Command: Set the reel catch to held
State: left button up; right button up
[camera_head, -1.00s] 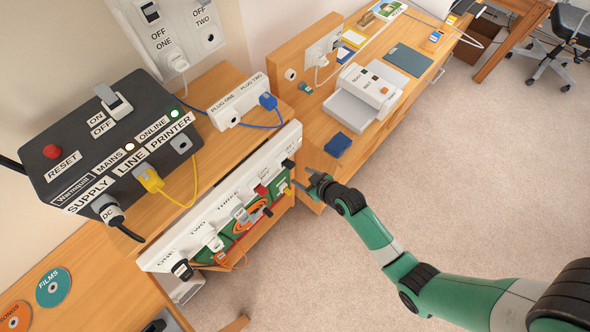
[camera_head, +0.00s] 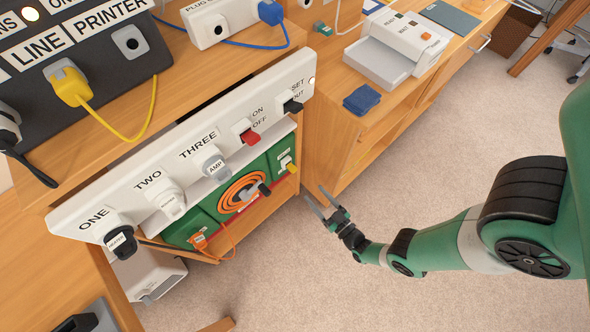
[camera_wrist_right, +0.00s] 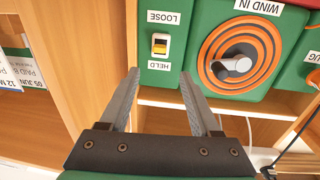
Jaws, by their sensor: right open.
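The reel catch (camera_head: 287,163) is a small switch at the right end of the green reel panel in the head view. In the right wrist view the catch (camera_wrist_right: 160,45) shows white and yellow parts, with LOOSE (camera_wrist_right: 163,17) above and HELD (camera_wrist_right: 158,67) below. I cannot tell for sure which way it is set. The orange reel (camera_head: 236,194) with its crank is beside it. My right gripper (camera_head: 323,203) is open and empty, apart from the panel. In the wrist view its fingertips (camera_wrist_right: 159,76) point toward the catch, just below HELD. My left gripper is out of view.
A white switch strip (camera_head: 185,150) with plugs and a red switch (camera_head: 249,136) runs above the panel. A wooden cabinet (camera_head: 335,140) stands right of it, with a blue box (camera_head: 361,99) on top. The carpet (camera_head: 390,200) around my right gripper is clear.

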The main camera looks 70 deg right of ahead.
aim_at(295, 171)
jog(key=b+x, duration=0.1)
jog(key=x, duration=0.9)
jog(key=shift+w+d+b, duration=0.2)
jog(key=shift+d+b, duration=0.15)
